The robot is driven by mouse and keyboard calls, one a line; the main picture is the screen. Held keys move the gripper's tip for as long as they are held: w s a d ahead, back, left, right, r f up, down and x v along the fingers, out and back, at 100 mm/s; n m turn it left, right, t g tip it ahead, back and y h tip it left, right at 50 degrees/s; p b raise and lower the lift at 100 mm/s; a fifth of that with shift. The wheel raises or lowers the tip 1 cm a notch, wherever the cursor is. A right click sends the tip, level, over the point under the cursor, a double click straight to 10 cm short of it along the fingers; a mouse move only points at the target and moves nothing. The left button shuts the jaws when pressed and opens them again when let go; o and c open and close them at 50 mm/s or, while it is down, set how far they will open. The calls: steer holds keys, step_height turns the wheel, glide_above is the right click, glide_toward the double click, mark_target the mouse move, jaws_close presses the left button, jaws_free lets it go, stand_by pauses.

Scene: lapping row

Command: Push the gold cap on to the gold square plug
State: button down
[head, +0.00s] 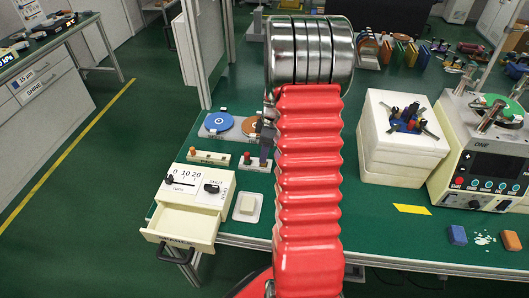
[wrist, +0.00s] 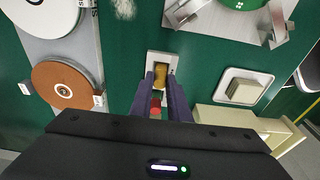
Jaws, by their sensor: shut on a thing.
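My gripper (wrist: 160,80) points down at a small pale plate (wrist: 171,58) on the green bench. Its two dark fingers are shut on the gold cap (wrist: 159,74), which shows between the fingertips over the plate. The gold square plug is not separately visible; the cap and fingers hide it. I cannot tell whether the cap touches it. A red peg (wrist: 156,106) shows between the fingers, nearer the palm in the picture. In the head view my gripper (head: 266,155) is partly behind my red arm, at the right part of the plate (head: 254,167), with the red peg (head: 247,158) to its left.
An orange disc (wrist: 65,85) and a white disc (wrist: 45,12) lie left in the wrist view. A dish with a pale block (wrist: 242,91) lies to the right. In the head view, an open drawer box (head: 196,205) stands front left and a white foam box (head: 392,150) right.

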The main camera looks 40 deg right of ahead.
steer(key=shift+f, duration=0.1)
steer(key=c, duration=1.6)
jaws_free()
steer(key=r, duration=0.4)
steer(key=s+d+r, duration=0.1)
steer(key=r, duration=0.8)
steer(key=shift+s+d+r, duration=0.15)
steer(key=shift+s+r, duration=0.1)
steer(key=shift+s, duration=0.05)
